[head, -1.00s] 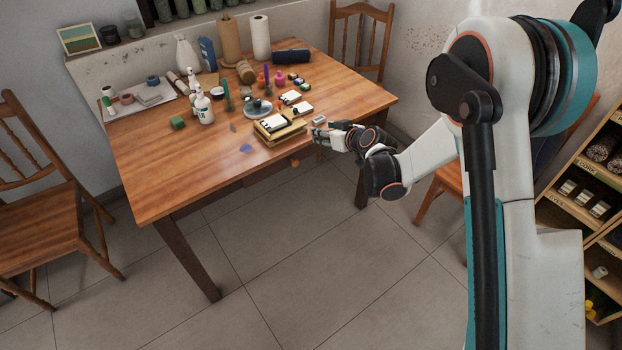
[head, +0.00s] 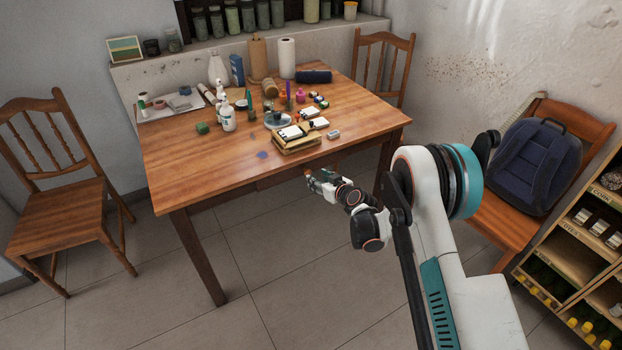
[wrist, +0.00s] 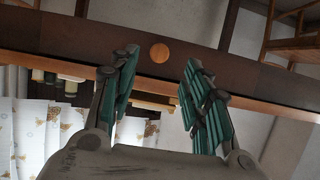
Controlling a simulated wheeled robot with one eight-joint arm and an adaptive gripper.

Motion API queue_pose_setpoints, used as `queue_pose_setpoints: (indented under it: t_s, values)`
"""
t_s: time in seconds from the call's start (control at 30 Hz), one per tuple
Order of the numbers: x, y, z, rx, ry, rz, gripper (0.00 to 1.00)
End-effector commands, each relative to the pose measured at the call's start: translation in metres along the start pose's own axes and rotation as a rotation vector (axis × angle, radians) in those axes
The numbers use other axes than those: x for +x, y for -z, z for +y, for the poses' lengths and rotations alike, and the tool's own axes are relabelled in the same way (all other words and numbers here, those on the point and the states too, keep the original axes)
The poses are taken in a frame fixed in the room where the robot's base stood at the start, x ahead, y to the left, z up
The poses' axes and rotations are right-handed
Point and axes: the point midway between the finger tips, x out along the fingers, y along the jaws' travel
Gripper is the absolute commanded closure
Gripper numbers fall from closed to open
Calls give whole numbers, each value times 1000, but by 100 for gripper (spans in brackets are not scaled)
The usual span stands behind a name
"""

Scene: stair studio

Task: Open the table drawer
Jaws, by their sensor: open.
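The wooden table (head: 190,160) has a dark front rail below its top, and the drawer front (head: 272,181) shows there as a narrow dark strip. In the wrist view the dark drawer front (wrist: 105,40) crosses the picture, with a round orange-brown knob (wrist: 159,53) on it. The knob also shows in the head view (head: 307,171) just beyond my gripper. My gripper (head: 313,178) is open and empty, below the table's front edge. In the wrist view the knob lies between the teal fingertips of my gripper (wrist: 161,68), seemingly just beyond them. No drawer gap shows.
Chairs stand at the left (head: 60,205), behind the table (head: 385,65) and at the right, where one bears a blue backpack (head: 535,165). A shelf (head: 580,240) is at the far right. Floor before the table is clear.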

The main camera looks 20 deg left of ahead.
Motion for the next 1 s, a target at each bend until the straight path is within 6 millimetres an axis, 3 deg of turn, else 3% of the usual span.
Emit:
queue_pose_setpoints:
  t_s: [0.1,0.33,0.5,0.8,0.87,1.0]
  values:
    - [26,-2,-1,-1,1,1,56]
    - [58,-2,0,-1,0,0,56]
    - [69,0,0,-1,0,0,56]
    - [70,1,0,0,0,0,56]
    - [70,1,0,0,0,0,68]
    - [70,1,0,0,0,0,99]
